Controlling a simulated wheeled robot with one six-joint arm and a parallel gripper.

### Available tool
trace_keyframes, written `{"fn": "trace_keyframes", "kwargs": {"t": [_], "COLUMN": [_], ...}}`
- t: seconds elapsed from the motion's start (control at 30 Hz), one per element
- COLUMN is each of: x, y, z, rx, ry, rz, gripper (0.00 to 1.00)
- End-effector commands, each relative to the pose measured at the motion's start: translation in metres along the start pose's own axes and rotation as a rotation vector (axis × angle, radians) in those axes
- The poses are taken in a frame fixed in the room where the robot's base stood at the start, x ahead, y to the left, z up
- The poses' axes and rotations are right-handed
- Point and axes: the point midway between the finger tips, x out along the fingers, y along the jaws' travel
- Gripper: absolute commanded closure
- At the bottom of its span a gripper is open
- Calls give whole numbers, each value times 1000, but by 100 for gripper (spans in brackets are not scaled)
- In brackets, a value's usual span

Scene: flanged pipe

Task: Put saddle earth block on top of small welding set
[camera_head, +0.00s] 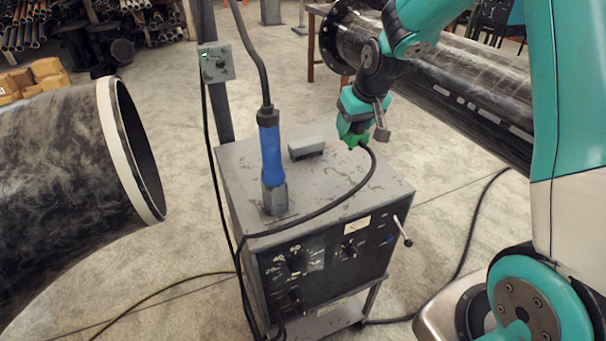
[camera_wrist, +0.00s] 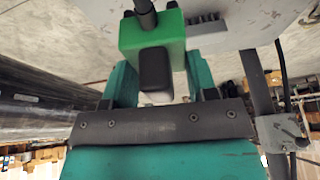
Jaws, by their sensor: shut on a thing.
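The small welding set (camera_head: 290,215) is a grey box with dials on its dark front, standing in the middle of the head view. Its grey top also shows in the wrist view (camera_wrist: 245,18). My gripper (camera_head: 354,126) is above the back right part of that top. It is shut on a green block with a dark cable, which I take for the saddle earth block (camera_head: 357,140). In the wrist view the block (camera_wrist: 150,35) sits between my teal fingers (camera_wrist: 160,72). I cannot tell whether the block touches the top.
A blue plug-like handle (camera_head: 270,150) stands upright on the top at left, with a grey brush-like block (camera_head: 307,147) beside it. A post with a grey box (camera_head: 216,62) stands behind. Large dark pipes lie left (camera_head: 60,180) and right (camera_head: 460,85). Cables cross the floor.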

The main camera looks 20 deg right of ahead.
Motion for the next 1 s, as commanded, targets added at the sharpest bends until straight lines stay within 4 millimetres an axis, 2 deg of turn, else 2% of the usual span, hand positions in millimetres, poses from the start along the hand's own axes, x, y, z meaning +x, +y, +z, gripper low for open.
{"fn": "trace_keyframes", "kwargs": {"t": [0.03, 0.2, 0.3, 0.4, 0.53, 0.8, 1.0], "x": [-11, -66, -86, -90, -69, -2, 36], "y": [13, 36, 42, 45, 44, 44, 45], "z": [-10, -26, -28, -26, -16, 10, 24], "rx": [-1, -30, -43, -50, -52, -53, -53], "ry": [15, 0, -10, -19, -26, -28, -24], "rz": [3, 3, 5, 5, 3, 2, 3], "gripper": [94, 94, 94, 94, 94, 94, 94]}}
